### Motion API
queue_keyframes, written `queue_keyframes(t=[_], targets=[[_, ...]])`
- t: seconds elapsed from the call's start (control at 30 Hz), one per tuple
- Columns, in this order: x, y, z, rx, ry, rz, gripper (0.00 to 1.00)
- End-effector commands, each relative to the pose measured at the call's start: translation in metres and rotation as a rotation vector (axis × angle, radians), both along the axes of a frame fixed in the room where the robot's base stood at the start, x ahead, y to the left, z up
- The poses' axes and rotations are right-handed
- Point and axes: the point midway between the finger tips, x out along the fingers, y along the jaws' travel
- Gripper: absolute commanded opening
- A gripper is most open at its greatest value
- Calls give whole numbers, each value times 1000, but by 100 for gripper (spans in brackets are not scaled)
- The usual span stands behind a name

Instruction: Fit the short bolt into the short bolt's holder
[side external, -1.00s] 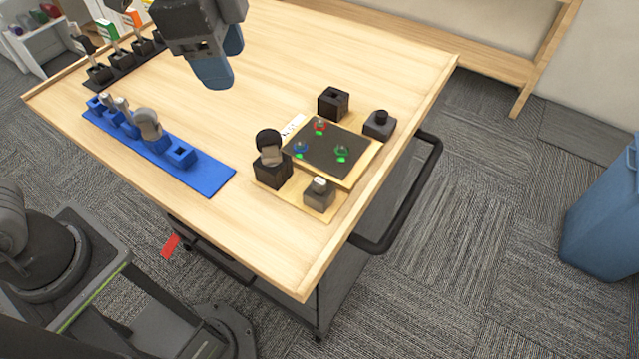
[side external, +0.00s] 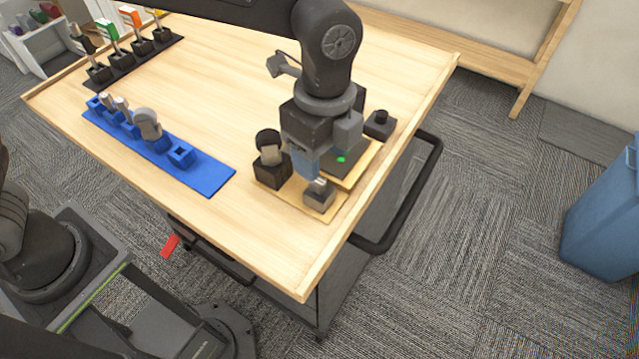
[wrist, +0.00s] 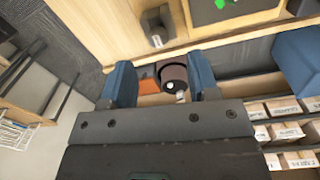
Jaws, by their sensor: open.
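A short silver bolt (side external: 319,183) stands in a small grey block (side external: 318,200) at the front corner of the wooden board. The bolt and block also show at the top of the wrist view (wrist: 157,38). I take it for the short bolt, but cannot be sure. On the blue strip, the square block at the near end (side external: 180,153) has an open, empty socket; whether it is the short bolt's holder is unclear. My gripper (side external: 322,166) points down over the board, open, with its blue fingers apart. In the wrist view, a dark round-topped part (wrist: 173,77) shows between the fingers; no contact is visible.
The board also holds a black block with a round-headed part (side external: 268,158) and another dark block (side external: 380,122). The blue strip (side external: 210,180) carries several silver parts. A black rack (side external: 120,68) stands at the far left. The table between is clear.

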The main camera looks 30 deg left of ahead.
Motion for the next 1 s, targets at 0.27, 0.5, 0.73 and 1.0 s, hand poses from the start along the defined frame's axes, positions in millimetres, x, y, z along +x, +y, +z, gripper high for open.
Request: queue_keyframes(t=[0.27,0.5,0.73,1.0], targets=[[-3,0,-26,2,3,1,55],[-4,0,-55,0,1,1,55],[-4,0,-57,0,0,1,55],[-4,0,-57,0,-1,1,33]])
